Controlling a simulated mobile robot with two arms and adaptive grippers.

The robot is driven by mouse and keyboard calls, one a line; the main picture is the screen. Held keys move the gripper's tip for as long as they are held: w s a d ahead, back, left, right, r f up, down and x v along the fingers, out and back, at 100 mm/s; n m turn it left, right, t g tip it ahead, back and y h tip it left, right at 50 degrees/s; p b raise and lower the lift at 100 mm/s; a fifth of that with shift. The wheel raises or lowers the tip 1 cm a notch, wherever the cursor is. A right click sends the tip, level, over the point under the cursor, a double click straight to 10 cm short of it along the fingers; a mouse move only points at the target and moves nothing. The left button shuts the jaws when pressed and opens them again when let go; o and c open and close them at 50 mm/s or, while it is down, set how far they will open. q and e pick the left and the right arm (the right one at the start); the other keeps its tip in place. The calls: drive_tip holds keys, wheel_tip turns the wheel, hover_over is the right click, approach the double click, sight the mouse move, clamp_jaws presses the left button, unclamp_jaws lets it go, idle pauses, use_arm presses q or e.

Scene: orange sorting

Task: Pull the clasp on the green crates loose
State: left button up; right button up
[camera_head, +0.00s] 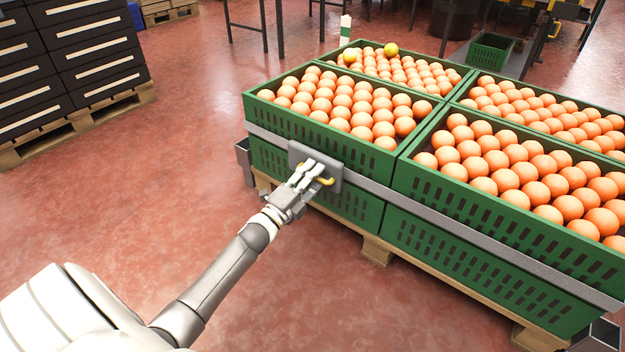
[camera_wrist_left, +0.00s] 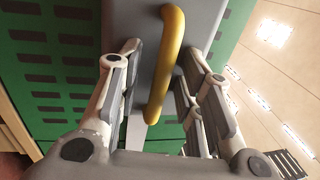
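The clasp is a grey plate (camera_head: 334,178) with a curved yellow handle (camera_head: 326,181), on a grey strap (camera_head: 372,187) that runs around the green crates (camera_head: 365,213). My left gripper (camera_head: 315,172) is at the clasp in the head view. In the left wrist view, the yellow handle (camera_wrist_left: 165,70) stands between the fingers of my left gripper (camera_wrist_left: 163,90). The fingers are apart, with a gap visible on the left side of the handle; whether the right fingers touch it I cannot tell. My right gripper is in neither view.
The crates hold many oranges and stand on a wooden pallet (camera_head: 376,250). Two yellow fruits (camera_head: 391,50) lie on the back left crate. Dark stacked boxes (camera_head: 75,50) stand on a pallet at upper left. The red floor between is clear.

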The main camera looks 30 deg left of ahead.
use_arm(q)
clamp_jaws()
idle(0.3)
